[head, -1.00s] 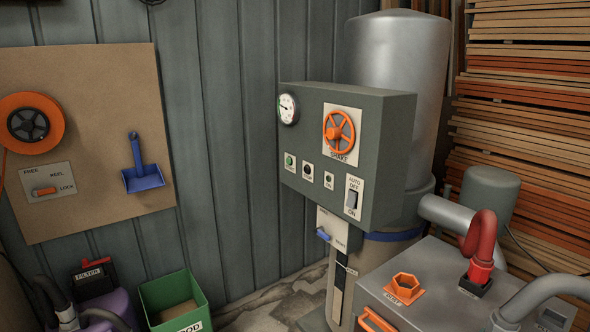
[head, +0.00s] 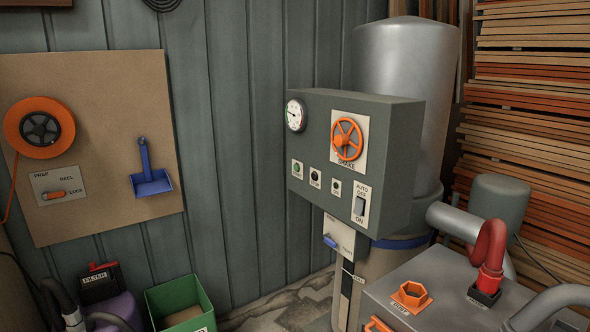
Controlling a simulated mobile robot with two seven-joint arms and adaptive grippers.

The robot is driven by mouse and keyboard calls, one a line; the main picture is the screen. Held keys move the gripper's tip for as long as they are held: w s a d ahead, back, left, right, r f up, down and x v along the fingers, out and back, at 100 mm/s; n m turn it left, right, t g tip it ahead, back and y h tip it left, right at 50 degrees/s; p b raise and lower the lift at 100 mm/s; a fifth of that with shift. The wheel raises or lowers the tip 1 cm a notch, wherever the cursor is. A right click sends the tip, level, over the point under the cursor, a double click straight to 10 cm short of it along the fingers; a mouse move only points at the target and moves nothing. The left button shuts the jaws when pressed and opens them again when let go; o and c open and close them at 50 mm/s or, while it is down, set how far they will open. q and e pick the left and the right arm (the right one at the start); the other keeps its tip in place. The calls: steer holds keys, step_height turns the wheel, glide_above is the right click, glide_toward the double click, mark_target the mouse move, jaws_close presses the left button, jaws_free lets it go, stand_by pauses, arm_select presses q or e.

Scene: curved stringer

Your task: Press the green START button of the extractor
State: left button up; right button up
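The green START button (head: 297,168) is a small round button on a pale plate, at the lower left of the grey-green extractor control box (head: 392,150). A black button (head: 315,177) sits just right of it, with another small control (head: 335,187) beyond that. The box also carries a round gauge (head: 295,115), an orange handwheel (head: 347,139) and an AUTO/OFF/ON rocker switch (head: 360,206). Nothing covers the green button. Neither of my grippers shows in the head view.
A green bin (head: 185,290) is on the floor at left. A board with an orange reel (head: 38,128) and a blue dustpan (head: 150,180) is on the wall.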

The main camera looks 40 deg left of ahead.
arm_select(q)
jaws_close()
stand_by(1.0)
